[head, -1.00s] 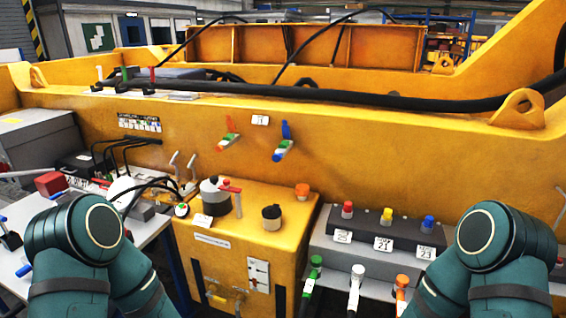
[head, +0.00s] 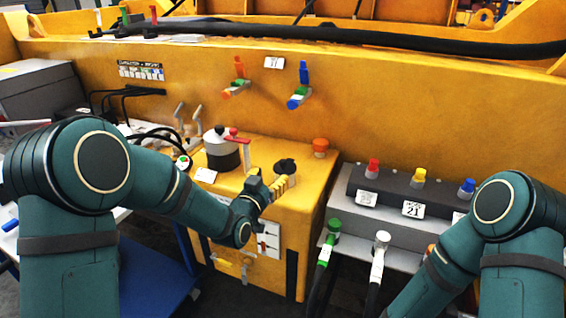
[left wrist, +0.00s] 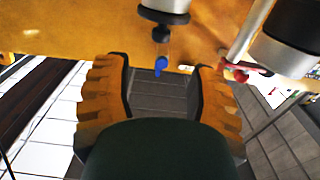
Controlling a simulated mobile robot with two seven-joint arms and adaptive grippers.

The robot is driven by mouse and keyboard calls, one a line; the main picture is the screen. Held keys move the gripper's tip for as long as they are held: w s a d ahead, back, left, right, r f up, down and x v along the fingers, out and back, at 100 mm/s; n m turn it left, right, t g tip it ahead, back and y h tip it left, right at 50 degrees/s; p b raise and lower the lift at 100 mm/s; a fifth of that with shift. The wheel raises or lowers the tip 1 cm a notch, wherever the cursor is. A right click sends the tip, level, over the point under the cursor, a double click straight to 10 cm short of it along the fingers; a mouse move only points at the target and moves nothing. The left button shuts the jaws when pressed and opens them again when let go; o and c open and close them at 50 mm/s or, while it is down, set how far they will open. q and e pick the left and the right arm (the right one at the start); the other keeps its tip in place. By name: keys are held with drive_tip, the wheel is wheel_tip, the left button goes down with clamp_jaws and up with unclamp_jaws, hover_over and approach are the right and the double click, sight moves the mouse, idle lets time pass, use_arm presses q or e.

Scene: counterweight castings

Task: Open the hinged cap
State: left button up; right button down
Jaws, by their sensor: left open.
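A black cap (head: 285,165) sits on a short round neck on top of the yellow box (head: 225,188); I cannot tell surely that it is the hinged one. My left gripper (head: 272,188) is just in front of the neck and partly hides it. In the left wrist view the left gripper (left wrist: 158,75) is open, its two yellow fingers apart. Beyond them a round fitting (left wrist: 165,12) shows at the top edge, with a small blue piece (left wrist: 160,66) below it. No grip on anything shows. My right arm is at the lower right of the head view; its gripper is out of view.
A white and black pot (head: 221,154) with a red lever (head: 238,139) stands left of the cap. An orange cap (head: 320,147) stands behind right. Orange (head: 238,68) and blue (head: 304,72) fittings stick out from the wall. A grey connector block (head: 400,195) stands right.

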sight(284, 160)
use_arm(q)
drive_tip(key=x, duration=0.9)
drive_tip(key=shift+w+f, duration=0.1)
clamp_jaws()
